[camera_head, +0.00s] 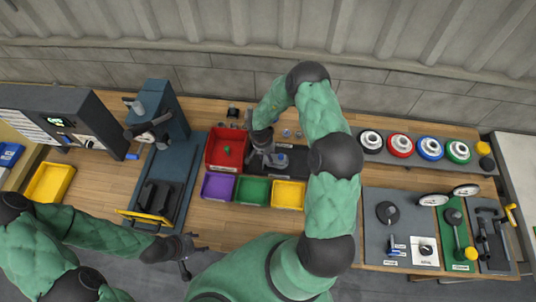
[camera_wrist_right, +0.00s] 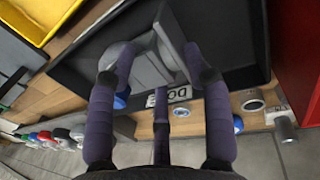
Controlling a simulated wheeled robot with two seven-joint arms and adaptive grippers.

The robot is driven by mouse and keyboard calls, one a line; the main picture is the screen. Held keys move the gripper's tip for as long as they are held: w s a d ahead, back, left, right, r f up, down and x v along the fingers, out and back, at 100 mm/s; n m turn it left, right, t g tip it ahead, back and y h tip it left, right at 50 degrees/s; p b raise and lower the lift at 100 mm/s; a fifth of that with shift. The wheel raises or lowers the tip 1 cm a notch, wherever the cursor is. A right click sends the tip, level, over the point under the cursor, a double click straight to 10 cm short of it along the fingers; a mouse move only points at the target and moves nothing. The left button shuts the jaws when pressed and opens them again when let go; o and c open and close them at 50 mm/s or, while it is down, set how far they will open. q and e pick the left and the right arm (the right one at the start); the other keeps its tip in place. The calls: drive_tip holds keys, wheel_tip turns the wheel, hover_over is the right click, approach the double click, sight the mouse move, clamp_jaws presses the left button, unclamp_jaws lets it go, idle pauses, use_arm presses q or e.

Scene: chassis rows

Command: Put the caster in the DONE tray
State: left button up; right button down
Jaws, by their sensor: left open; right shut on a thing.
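The black DONE tray (camera_head: 297,168) lies near the middle of the bench, and its dark floor and wall also fill the upper part of the right wrist view (camera_wrist_right: 235,75). My right gripper (camera_head: 267,160) is over the tray's left part, shut on a grey piece (camera_wrist_right: 152,68) that I take for the caster. The fingers cover part of it, and I cannot tell whether it touches the tray floor. A partly hidden label shows behind the fingers. My left gripper (camera_head: 190,256) is open and empty at the front edge of the bench, well away from the tray.
A red bin (camera_head: 211,165) stands left of the tray. Purple (camera_head: 217,186), green (camera_head: 253,191) and yellow (camera_head: 288,194) bins stand in front. A rack of coloured discs (camera_head: 415,148) is to the right. Small metal parts (camera_wrist_right: 253,101) lie behind the tray.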

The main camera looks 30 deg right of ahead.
drive_tip(key=shift+f, duration=0.6)
drive_tip(key=shift+f, duration=0.25)
drive_tip(key=shift+c, duration=2.2)
unclamp_jaws()
wheel_tip(320, 180, up, 12)
drive_tip(key=w+a, duration=0.1)
drive_tip(key=shift+w+a, duration=0.15)
drive_tip(key=shift+a, duration=0.1)
drive_tip(key=shift+f, duration=0.2)
